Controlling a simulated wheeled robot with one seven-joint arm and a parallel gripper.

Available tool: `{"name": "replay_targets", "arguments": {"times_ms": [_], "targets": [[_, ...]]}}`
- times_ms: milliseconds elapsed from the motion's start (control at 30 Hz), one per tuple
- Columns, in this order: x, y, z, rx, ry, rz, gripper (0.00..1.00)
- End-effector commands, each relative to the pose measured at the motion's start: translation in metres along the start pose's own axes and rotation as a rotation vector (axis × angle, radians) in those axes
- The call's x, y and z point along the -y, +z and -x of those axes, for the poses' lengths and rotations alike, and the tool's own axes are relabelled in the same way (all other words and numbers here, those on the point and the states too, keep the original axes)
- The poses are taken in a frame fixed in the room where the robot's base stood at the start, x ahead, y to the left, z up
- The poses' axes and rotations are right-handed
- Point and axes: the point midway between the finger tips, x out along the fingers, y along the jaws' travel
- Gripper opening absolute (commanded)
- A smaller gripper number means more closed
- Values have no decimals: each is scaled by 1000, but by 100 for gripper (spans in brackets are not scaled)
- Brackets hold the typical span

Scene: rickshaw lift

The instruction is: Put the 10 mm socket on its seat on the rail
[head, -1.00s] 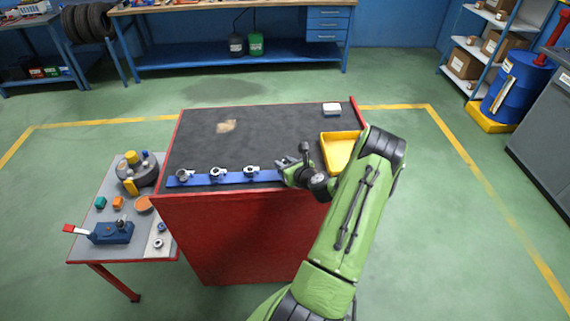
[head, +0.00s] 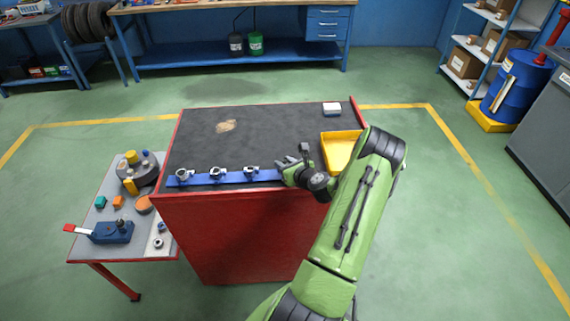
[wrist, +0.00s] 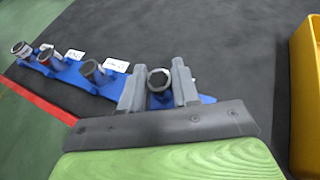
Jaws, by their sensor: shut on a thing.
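The blue rail (head: 232,179) lies along the near edge of the red cabinet's dark top. Several sockets stand along it, the leftmost (head: 183,174) at its left end. In the wrist view a socket (wrist: 159,80) stands between the fingers of my gripper (wrist: 159,88), which is shut on it over the right end of the rail (wrist: 78,75). Its size mark cannot be read, and its base is partly hidden by the fingers. In the head view my gripper (head: 286,167) is at the rail's right end, and the held socket is hidden there.
A yellow tray (head: 338,150) is right of my gripper, also at the right edge of the wrist view (wrist: 305,85). A white block (head: 332,109) lies at the back right. A side table (head: 92,256) with several parts stands at left.

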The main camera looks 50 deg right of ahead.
Motion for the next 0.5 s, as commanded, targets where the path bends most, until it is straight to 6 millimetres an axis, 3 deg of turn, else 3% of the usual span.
{"name": "replay_targets", "arguments": {"times_ms": [500], "targets": [[0,-5,-2,1,0,0,0]]}}
